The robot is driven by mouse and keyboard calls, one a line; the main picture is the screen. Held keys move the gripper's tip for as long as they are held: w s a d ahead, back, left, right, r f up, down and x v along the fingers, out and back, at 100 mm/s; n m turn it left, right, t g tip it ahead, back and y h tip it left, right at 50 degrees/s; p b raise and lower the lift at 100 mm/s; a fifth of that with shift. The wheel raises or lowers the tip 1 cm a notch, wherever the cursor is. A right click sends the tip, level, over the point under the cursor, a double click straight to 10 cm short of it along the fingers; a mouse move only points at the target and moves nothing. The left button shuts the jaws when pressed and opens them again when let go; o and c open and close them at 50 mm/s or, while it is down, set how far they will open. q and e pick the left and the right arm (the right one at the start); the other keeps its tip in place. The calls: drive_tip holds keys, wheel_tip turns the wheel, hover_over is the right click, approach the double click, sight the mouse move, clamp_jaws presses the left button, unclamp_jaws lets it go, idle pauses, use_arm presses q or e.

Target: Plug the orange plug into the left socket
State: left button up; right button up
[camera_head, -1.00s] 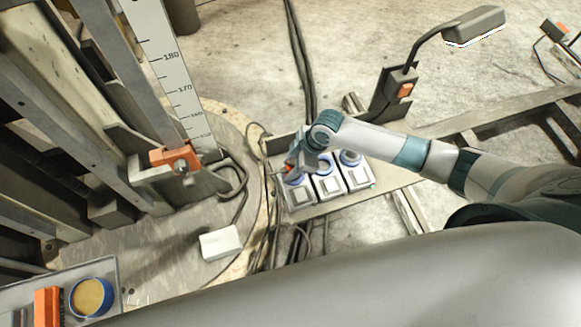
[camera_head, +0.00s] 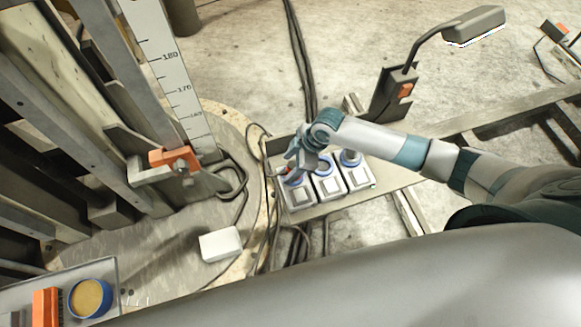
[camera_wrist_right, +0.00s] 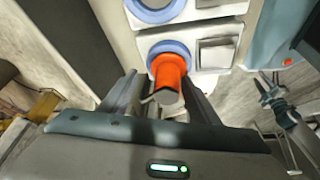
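Three white socket units with blue rings stand in a row in the head view: the left socket (camera_head: 296,179), the middle socket (camera_head: 324,168) and the right socket (camera_head: 350,159). In the right wrist view the orange plug (camera_wrist_right: 169,72) stands at the blue ring of the nearest socket (camera_wrist_right: 153,49), the left one; its depth in there is hidden. My right gripper (camera_wrist_right: 161,100) has its fingers apart on either side of the plug, with a gap showing on the left. It also shows over the left socket in the head view (camera_head: 291,164). My left gripper is out of view.
A lamp (camera_head: 474,25) on a bent stem rises behind the sockets. Cables run beside the socket board. A white block (camera_head: 220,244) lies on the round plate, and an orange clamp (camera_head: 175,158) sits on the column. A tray at lower left holds a blue tub (camera_head: 90,297).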

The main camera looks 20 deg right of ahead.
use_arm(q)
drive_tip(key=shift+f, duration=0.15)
use_arm(e)
drive_tip(key=shift+s+a+f, duration=0.25)
drive_tip(key=shift+s+f, duration=0.65)
drive_tip(key=shift+d+r, duration=0.1)
drive_tip(key=shift+w+d+r, duration=0.1)
drive_tip(key=shift+d+r, duration=0.05)
drive_tip(key=shift+r, duration=0.35)
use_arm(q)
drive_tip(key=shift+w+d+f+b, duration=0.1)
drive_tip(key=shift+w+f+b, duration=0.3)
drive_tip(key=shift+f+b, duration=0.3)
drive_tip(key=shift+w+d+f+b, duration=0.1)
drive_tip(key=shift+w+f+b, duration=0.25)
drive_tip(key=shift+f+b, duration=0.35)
use_arm(e)
drive_tip(key=w+v, duration=0.1)
drive_tip(key=v, duration=1.6)
drive_tip(key=shift+w+d+r, duration=0.15)
drive_tip(key=shift+d+r, duration=0.05)
drive_tip(key=shift+r, duration=0.25)
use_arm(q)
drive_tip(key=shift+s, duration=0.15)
